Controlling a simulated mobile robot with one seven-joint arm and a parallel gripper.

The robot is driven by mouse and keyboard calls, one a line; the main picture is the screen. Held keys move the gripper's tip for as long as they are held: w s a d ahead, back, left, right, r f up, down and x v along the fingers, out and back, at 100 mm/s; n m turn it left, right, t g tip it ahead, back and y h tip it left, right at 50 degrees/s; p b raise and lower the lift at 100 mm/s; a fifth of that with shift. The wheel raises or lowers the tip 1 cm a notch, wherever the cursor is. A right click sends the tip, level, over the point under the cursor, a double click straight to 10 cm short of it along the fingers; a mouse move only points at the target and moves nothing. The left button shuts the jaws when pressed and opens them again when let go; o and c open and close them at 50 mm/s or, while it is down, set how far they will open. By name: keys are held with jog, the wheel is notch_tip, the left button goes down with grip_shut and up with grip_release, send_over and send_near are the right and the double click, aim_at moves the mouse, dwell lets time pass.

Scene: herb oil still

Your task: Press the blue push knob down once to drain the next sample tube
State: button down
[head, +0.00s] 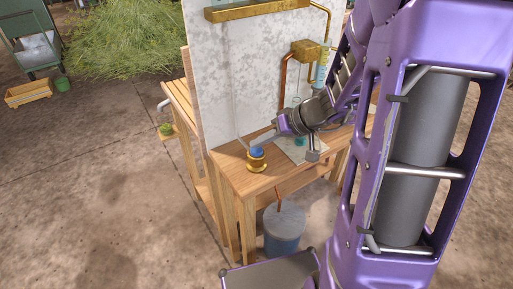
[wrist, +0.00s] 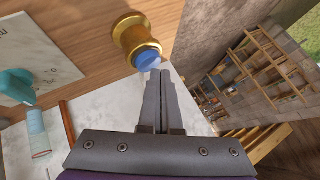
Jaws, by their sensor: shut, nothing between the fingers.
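The blue push knob (head: 257,152) sits in a flared brass base (head: 257,165) near the front left corner of the wooden table. In the wrist view the blue knob (wrist: 148,60) shows at the near end of the brass base (wrist: 134,35). My gripper (wrist: 160,74) is shut and empty, with its fingertips close to the knob. I cannot tell whether they touch it. In the head view my gripper (head: 254,142) reaches in from the right, just above the knob. A clear, bluish tube (wrist: 38,132) shows at the left of the wrist view.
A pale panel (head: 230,80) with brass and copper pipes stands behind the wooden table (head: 232,177). A teal part (wrist: 14,88) stands right of the knob in the head view. A blue bin (head: 284,232) is under the table.

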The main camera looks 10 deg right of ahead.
aim_at(260, 151)
jog(key=shift+r, duration=0.4)
jog(key=shift+r, duration=0.15)
jog(key=shift+r+p, duration=1.25)
jog(key=shift+r, duration=1.15)
